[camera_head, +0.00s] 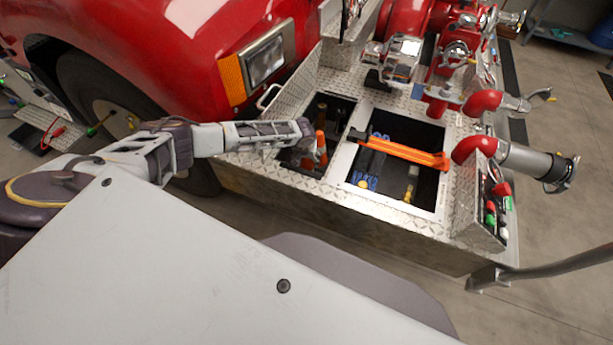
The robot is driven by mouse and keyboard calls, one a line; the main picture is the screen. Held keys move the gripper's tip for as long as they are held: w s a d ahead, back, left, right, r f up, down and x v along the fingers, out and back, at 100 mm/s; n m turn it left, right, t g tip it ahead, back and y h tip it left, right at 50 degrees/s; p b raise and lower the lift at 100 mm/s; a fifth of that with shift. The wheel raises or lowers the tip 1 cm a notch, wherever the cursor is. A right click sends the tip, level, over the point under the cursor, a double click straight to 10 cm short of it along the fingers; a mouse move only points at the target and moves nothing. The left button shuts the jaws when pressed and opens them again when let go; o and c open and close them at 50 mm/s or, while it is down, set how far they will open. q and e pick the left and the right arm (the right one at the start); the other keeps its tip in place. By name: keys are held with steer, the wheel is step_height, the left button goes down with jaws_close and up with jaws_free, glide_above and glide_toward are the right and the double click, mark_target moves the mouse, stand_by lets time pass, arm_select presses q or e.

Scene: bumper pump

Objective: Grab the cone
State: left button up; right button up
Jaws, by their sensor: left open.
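The orange cone (321,143) stands in the smaller left compartment of the fire truck's diamond-plate bumper. My left arm reaches in from the left, and my left gripper (308,147) is at the cone. The gripper is open, with its fingers over the compartment and close beside the cone. Whether the fingers touch the cone cannot be told. The lower part of the cone is partly hidden by the gripper and the compartment. My right gripper is not in view.
An orange bar (402,151) lies across the larger right compartment (347,163), which holds blue and yellow items. Red pipe fittings (483,102) and a valve panel (490,205) stand at the right. The red truck body (150,50) rises behind my left arm.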

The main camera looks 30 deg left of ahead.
arm_select(q)
steer(key=shift+w+f, duration=0.15)
steer(key=shift+f, duration=0.55)
jaws_close()
stand_by(0.3)
steer(key=shift+r, duration=0.1)
step_height(320, 180, up, 28)
stand_by(1.0)
stand_by(0.4)
